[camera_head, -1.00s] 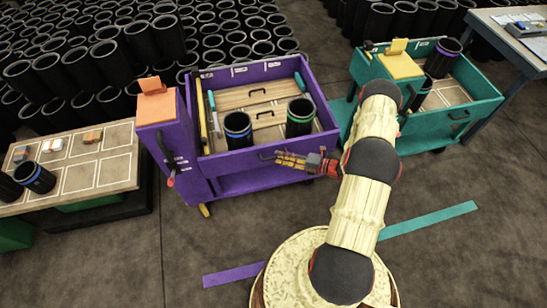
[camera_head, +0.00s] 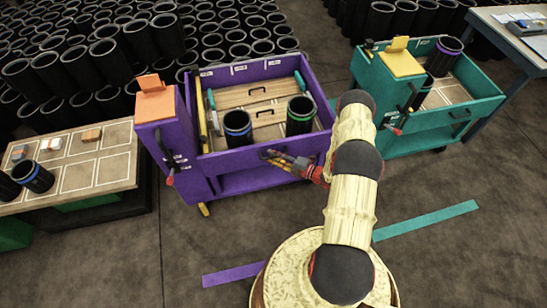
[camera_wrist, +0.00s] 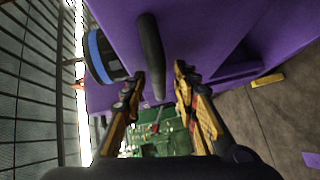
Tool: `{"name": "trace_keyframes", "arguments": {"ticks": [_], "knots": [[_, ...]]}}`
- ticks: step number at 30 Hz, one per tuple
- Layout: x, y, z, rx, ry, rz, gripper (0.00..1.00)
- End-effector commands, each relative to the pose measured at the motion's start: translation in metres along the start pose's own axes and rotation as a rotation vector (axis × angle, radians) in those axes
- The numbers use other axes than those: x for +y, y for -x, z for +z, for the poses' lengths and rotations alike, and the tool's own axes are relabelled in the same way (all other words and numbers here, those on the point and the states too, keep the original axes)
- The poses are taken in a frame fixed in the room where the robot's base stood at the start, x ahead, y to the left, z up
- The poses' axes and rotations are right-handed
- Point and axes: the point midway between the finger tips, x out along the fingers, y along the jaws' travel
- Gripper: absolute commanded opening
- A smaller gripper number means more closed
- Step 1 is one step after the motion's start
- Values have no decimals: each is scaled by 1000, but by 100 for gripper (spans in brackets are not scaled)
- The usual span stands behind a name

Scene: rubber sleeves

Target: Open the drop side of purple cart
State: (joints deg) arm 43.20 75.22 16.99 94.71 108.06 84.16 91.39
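The purple cart (camera_head: 243,188) stands left of my arm. Its drop side (camera_head: 232,162), the purple front panel, is up. A dark bar handle on that panel is mostly covered by my gripper (camera_head: 269,156) in the head view. In the wrist view the handle (camera_wrist: 151,45) runs lengthwise against the purple panel (camera_wrist: 205,35). My gripper (camera_wrist: 159,70) is open, with one yellow-and-black finger on each side of the handle's lower part. I cannot tell whether either finger touches it.
Two dark sleeves, one blue-banded (camera_head: 238,128) and one green-banded (camera_head: 300,115), stand in the purple cart. A teal cart (camera_head: 430,138) is to the right, a table (camera_head: 105,165) with sleeves to the left. The floor (camera_head: 150,250) in front is open.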

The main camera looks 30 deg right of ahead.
Motion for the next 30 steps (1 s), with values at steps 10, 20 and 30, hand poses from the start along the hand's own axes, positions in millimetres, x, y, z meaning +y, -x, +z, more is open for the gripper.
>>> {"name": "trace_keyframes", "arguments": {"ticks": [10, 20, 30], "knots": [[0, -2, 0, 0, 0, 0, 27], [0, -2, 0, 0, 0, 0, 8], [0, -2, 0, 0, 0, 0, 0]]}}
